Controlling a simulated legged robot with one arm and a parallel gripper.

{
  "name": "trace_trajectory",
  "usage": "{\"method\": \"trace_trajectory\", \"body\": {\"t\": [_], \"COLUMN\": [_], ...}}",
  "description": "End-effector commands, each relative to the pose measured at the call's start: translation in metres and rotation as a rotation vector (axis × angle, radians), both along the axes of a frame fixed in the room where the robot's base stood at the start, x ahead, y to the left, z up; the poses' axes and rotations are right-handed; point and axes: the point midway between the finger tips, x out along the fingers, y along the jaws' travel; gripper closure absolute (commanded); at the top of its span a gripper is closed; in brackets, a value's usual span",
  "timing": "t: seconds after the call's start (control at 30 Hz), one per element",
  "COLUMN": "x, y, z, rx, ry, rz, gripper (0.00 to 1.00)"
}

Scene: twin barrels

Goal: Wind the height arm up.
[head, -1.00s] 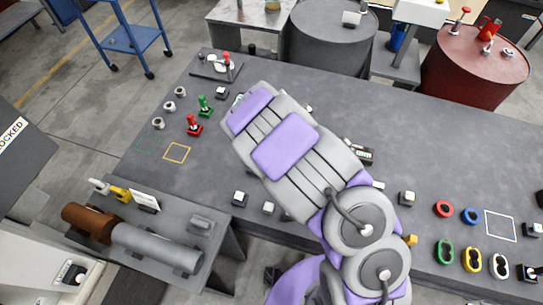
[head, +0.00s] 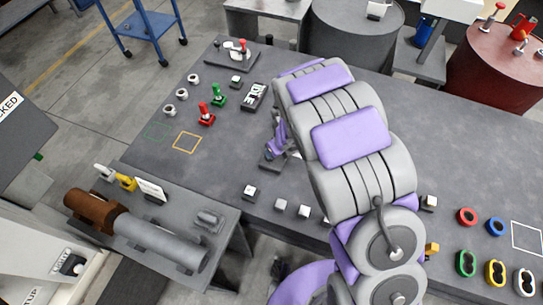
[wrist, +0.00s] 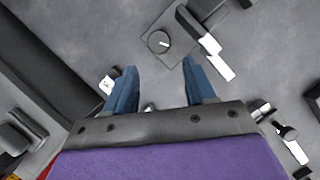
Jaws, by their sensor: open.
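My gripper (wrist: 160,88) is open and empty, its two blue fingers spread over the grey table. In the head view my gripper (head: 277,145) points down at the table left of my arm, partly hidden by it. Beyond the fingertips in the wrist view is a dark square plate with a round dial (wrist: 158,42) and a white pointer mark. A dark block with a white label (wrist: 218,62) lies beside it. In the head view a dark base (head: 270,163) shows under my gripper. No part is clearly marked as the height arm, and I cannot tell which one it is.
A plate with a red-knobbed lever (head: 243,46) stands at the table's far left corner. An IDLE sign (head: 254,96), a green-handled valve (head: 219,94) and a red-handled valve (head: 206,114) stand nearer. Rings (head: 467,217) lie at right. A side bench holds a pipe (head: 160,243).

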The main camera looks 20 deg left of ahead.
Motion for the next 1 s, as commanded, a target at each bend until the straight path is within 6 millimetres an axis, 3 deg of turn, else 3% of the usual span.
{"method": "trace_trajectory", "body": {"t": [0.03, 0.23, 0.5, 1.0], "x": [0.002, 0.01, 0.021, 0.024], "y": [0.004, 0.014, 0.023, 0.028], "z": [-0.013, -0.048, -0.078, -0.088], "rx": [0.001, -0.002, 0.005, 0.0], "ry": [0.003, 0.003, -0.001, 0.0], "rz": [0.0, -0.002, 0.0, -0.001], "gripper": [0.45, 0.45, 0.45, 0.48]}}
